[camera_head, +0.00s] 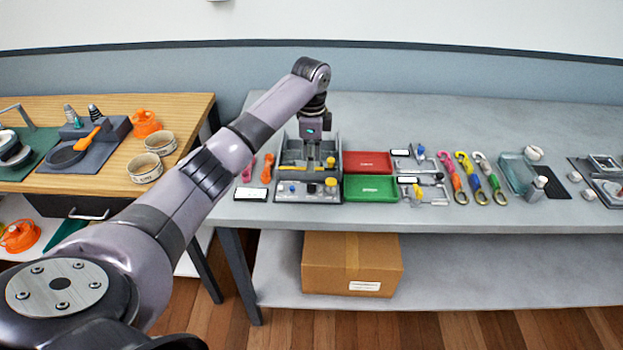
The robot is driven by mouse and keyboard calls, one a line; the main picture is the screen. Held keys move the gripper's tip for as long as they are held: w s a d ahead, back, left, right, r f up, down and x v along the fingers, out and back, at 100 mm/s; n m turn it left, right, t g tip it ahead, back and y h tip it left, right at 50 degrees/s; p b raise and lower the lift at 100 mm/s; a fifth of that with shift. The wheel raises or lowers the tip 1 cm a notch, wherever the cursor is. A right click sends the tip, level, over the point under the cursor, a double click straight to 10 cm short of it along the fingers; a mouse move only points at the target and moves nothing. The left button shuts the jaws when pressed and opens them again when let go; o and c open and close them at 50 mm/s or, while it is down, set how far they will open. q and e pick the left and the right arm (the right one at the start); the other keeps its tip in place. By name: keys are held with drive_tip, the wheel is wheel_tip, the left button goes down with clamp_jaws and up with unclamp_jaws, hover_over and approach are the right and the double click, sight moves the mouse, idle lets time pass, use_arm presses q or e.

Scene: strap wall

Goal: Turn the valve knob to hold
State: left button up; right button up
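My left arm reaches in from the left. Its gripper (313,160) points down over a grey tray-like unit (282,160) on the grey table. The fingers are small and dark against the unit, so I cannot tell whether they are apart or closed. Yellow knobs (330,182) show at the front right of this unit, just right of and below the gripper, and seem apart from it. Small round controls line its front face. I cannot read which knob is the valve knob or where it is set. My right gripper is out of view.
A red tray (367,162) and a green tray (370,188) lie right of the unit. Beyond are small fixtures (428,190), coloured carabiner straps (466,180) and a glass bin (516,174). A cardboard box (352,264) sits on the shelf below. The table's back is clear.

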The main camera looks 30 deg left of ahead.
sight(311, 184)
use_arm(q)
wheel_tip(311, 184, down, 8)
drive_tip(key=shift+f+p, duration=0.1)
drive_tip(key=shift+p, duration=0.3)
clamp_jaws()
idle(0.4)
